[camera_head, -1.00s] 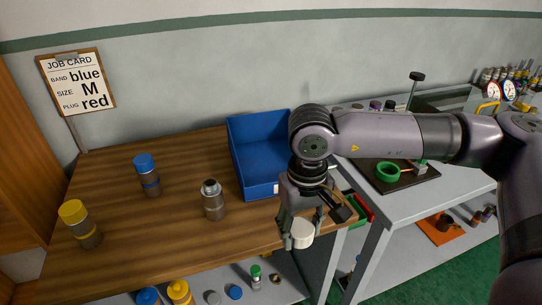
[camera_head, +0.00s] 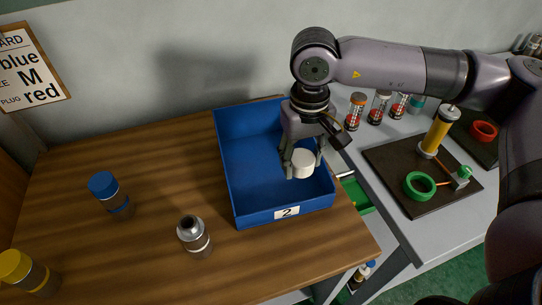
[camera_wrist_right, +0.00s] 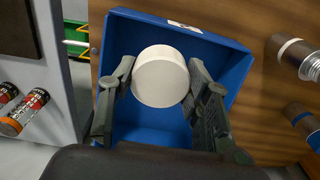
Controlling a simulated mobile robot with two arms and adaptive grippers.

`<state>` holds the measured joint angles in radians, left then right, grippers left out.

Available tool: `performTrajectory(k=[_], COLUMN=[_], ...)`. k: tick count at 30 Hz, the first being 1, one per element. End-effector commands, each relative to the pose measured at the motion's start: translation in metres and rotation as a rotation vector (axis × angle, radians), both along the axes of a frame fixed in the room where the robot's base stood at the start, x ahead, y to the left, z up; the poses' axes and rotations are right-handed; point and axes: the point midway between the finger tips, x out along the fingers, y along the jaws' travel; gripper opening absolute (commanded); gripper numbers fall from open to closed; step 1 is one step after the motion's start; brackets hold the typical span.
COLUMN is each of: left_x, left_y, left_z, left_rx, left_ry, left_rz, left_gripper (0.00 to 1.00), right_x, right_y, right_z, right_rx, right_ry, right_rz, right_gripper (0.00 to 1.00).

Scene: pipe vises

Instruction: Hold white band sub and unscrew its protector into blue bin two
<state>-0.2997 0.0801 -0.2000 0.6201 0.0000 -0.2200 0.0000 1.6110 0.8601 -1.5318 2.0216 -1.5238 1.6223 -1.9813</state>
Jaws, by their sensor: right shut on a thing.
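My right gripper (camera_head: 303,172) is shut on the white protector (camera_head: 303,164), a short white cap, over the right part of blue bin two (camera_head: 228,190). The wrist view shows the cap (camera_wrist_right: 161,77) between both fingers, with the blue bin (camera_wrist_right: 235,62) around it below. I cannot tell its exact height above the bin floor. The white band sub (camera_head: 195,238), a grey metal cylinder, stands upright on the wooden bench left of the bin, its top bare. In the wrist view the sub (camera_wrist_right: 300,60) shows a pale band. My left gripper is not in view.
A blue-capped sub (camera_head: 111,196) and a yellow-capped sub (camera_head: 28,273) stand on the bench (camera_head: 140,150) to the left. Right of the bin, a grey table (camera_head: 385,215) holds a dark board (camera_head: 400,195) with a green ring and several bottles behind.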

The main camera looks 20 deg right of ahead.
Motion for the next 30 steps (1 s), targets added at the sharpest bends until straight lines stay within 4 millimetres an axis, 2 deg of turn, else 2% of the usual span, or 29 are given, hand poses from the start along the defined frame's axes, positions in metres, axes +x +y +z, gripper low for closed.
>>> performTrajectory(k=[18,22,26,30], left_x=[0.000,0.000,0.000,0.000], left_y=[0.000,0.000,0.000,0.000], left_z=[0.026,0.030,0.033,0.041], left_rx=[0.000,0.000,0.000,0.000], left_ry=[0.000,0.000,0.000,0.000], left_rz=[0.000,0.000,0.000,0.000], left_gripper=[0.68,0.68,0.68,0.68], right_x=[0.095,0.110,0.116,0.115], right_y=[0.027,0.032,0.033,0.032], right_z=[0.051,0.057,0.054,0.028], right_rx=[0.003,0.003,0.001,-0.001], right_ry=[0.002,0.006,0.009,0.014], right_rz=[-0.008,-0.019,-0.024,-0.025], right_gripper=[0.11,0.11,0.11,0.11])
